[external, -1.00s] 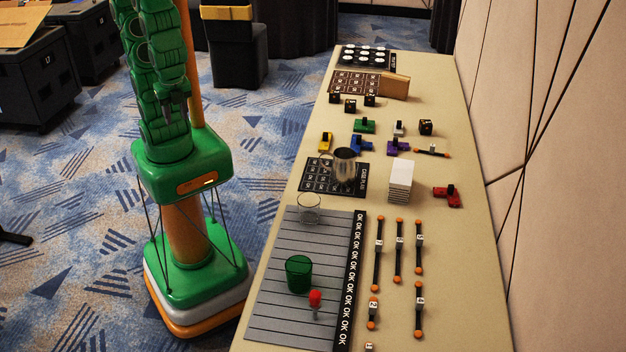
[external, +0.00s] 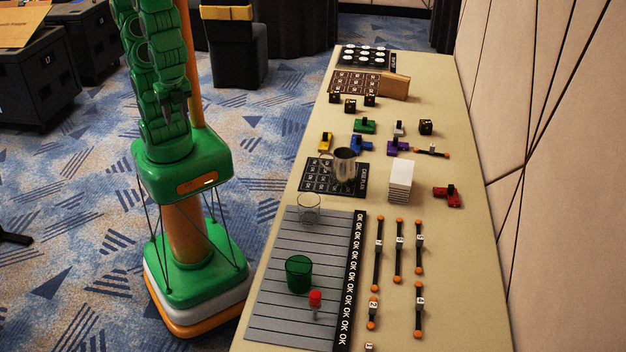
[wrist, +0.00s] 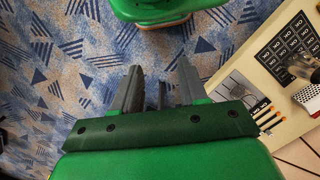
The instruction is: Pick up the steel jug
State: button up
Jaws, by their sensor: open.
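The steel jug (external: 344,165) stands upright on the black grid mat on the table, with a dark open top and a shiny body. In the wrist view a shiny vessel (wrist: 303,66), likely the jug, shows at the right edge, partly cut off. My gripper (wrist: 158,76) is open and empty, pointing down over the carpet. In the external view my gripper (external: 176,97) hangs beside my column, left of the table and well away from the jug.
A clear glass (external: 309,209), a green cup (external: 298,275) and a red-topped item (external: 315,300) stand on or by the grey striped mat (external: 290,240). A white block stack (external: 399,180) is right of the jug. Colored blocks sit behind it. Carpet lies left of the table (external: 465,300).

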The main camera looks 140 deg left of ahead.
jog(key=c, duration=0.4)
